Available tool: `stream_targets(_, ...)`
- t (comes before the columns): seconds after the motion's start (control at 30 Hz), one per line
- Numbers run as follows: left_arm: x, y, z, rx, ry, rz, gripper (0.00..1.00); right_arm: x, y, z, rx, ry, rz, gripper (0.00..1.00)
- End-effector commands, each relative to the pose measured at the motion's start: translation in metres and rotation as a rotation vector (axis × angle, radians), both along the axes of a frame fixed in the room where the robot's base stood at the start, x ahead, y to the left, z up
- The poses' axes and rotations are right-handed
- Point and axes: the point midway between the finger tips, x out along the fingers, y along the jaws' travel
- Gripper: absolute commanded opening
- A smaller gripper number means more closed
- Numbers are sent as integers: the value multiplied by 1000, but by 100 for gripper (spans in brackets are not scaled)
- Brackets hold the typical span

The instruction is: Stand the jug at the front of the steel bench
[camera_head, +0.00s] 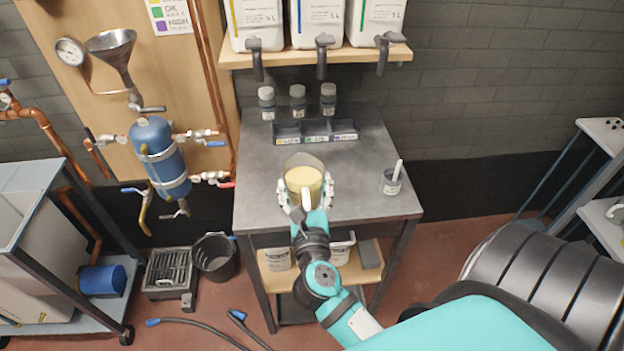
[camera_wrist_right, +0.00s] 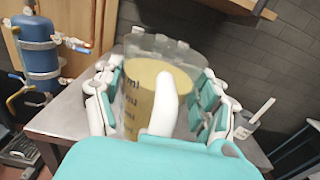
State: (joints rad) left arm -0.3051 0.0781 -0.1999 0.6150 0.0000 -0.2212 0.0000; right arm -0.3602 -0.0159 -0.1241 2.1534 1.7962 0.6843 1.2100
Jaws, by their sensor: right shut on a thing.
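My left gripper is not in view.
A small beaker with a white stick (camera_head: 390,181) stands at the bench's right front. A divided tray (camera_head: 316,133) and several small lidded bottles (camera_head: 297,98) stand at the back. Large canisters (camera_head: 318,22) with taps sit on a shelf above. The bench's left front is clear.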

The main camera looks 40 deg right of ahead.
Motion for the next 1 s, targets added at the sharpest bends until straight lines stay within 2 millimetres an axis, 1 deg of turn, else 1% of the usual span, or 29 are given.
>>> stream_targets(0.03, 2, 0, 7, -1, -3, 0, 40, 12, -5, 5, -4, -6, 1, 16)
stream_targets(0.1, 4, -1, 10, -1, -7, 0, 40, 26, -12, 3, -4, -5, 0, 16)
stream_targets(0.2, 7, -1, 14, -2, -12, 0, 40, 43, -19, 0, -2, -6, 0, 16)
stream_targets(0.33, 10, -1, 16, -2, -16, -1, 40, 56, -25, -3, -2, -3, 0, 16)
stream_targets(0.47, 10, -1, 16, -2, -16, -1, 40, 61, -28, -6, 0, -2, -1, 16)
stream_targets(0.73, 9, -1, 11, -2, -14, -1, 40, 61, -28, -36, -2, -1, 0, 16)
stream_targets(0.83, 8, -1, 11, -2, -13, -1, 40, 61, -28, -40, -2, -3, 0, 16)
stream_targets(1.0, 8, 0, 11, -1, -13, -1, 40, 60, -27, -40, 0, -4, 0, 16)
